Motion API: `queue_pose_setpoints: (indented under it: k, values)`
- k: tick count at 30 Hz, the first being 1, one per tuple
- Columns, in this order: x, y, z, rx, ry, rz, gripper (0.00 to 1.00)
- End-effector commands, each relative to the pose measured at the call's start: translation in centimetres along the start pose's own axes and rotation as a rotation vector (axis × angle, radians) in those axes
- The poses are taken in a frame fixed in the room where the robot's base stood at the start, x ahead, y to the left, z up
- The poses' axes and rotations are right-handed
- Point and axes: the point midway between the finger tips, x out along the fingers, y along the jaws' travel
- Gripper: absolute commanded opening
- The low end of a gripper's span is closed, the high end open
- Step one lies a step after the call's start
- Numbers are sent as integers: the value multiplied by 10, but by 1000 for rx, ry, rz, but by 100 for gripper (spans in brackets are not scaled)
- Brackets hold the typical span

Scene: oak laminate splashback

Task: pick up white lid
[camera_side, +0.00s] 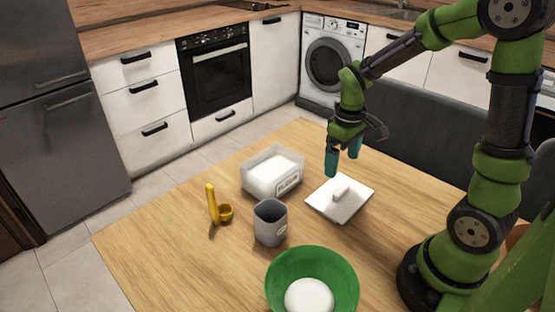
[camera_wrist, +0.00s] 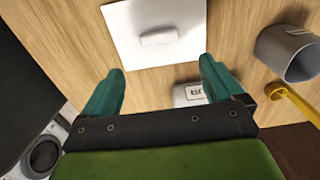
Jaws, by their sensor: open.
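The white lid (camera_side: 348,202) is a flat square plate with a raised oblong handle. It lies on the wooden table to the right of the white container. My gripper (camera_side: 345,166) is above the table near the lid's far edge, with its teal fingers pointing down. In the wrist view the lid (camera_wrist: 135,48) shows at the top, beyond the fingertips, with its handle facing the camera. The gripper (camera_wrist: 160,72) is open there, with nothing between its fingers. The fingers appear apart from the lid.
A white labelled container (camera_side: 272,172) stands left of the lid. A grey cup (camera_side: 270,224), a yellow scoop (camera_side: 224,212) and a green bowl (camera_side: 330,262) with a white round thing (camera_side: 309,297) in it are nearer the camera. Bare table lies at the left.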

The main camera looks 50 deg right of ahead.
Motion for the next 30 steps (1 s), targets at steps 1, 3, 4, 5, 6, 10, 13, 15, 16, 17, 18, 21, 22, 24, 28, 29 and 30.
queue_pose_setpoints:
  k: [1, 3, 4, 5, 6, 10, 13, 15, 16, 17, 18, 21, 22, 24, 28, 29, 30]
  values:
    - [11, 0, 1, 1, -6, -2, 94]
    - [21, 0, 1, 0, -4, -1, 94]
    - [25, 0, 1, 1, -4, -2, 94]
    - [27, 0, 1, 1, -2, -1, 94]
    - [30, 0, 1, 1, -2, -1, 94]
    - [37, 0, 2, 1, -1, -1, 94]
    - [49, 0, 7, 2, -4, -2, 94]
    - [60, 0, 11, 1, -5, -2, 94]
    - [65, 0, 13, 1, -4, -2, 94]
    - [69, 0, 13, 1, -4, -2, 94]
    - [74, 0, 12, 1, -3, -1, 94]
    - [83, 0, 12, 2, -1, -1, 94]
    - [84, 0, 12, 2, 0, -1, 94]
    - [86, 1, 12, 2, 2, 0, 94]
    - [85, 0, 11, 2, 2, 0, 94]
    - [85, 0, 11, 2, 2, 0, 94]
    - [85, 0, 11, 2, 2, 0, 89]
